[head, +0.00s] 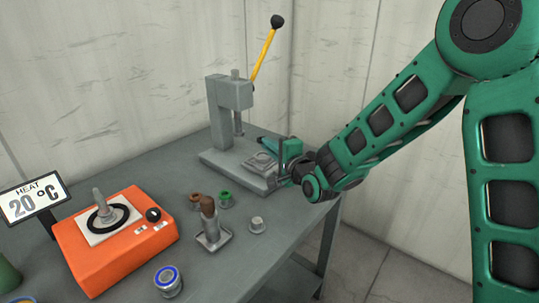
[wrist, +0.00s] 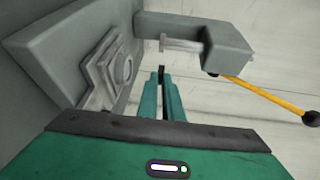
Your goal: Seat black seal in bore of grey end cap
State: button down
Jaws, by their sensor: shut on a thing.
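The grey end cap (head: 258,160) lies on the base of the grey press, its round bore facing up. In the wrist view the end cap (wrist: 121,68) shows as a square flange with a round opening, left of my fingers. My gripper (head: 268,148) is beside the press, near the end cap and apart from it. In the wrist view my gripper (wrist: 161,84) is shut on a thin dark piece, which looks like the black seal (wrist: 161,74) seen edge-on. Its shape is mostly hidden between the fingers. I cannot make the seal out in the head view.
The press (head: 232,95) has a yellow lever (head: 264,50) and a ram overhanging its base. An orange heater (head: 115,240) stands left, by a 20 °C sign (head: 34,197).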

aim_at(269, 167)
jog(key=shift+s+f, duration=0.1)
jog(key=shift+f, duration=1.2)
jog(key=shift+f, duration=0.6)
jog(key=c, duration=1.9)
grip_release()
jog(key=shift+c, duration=0.2)
jog(key=shift+f, duration=0.1)
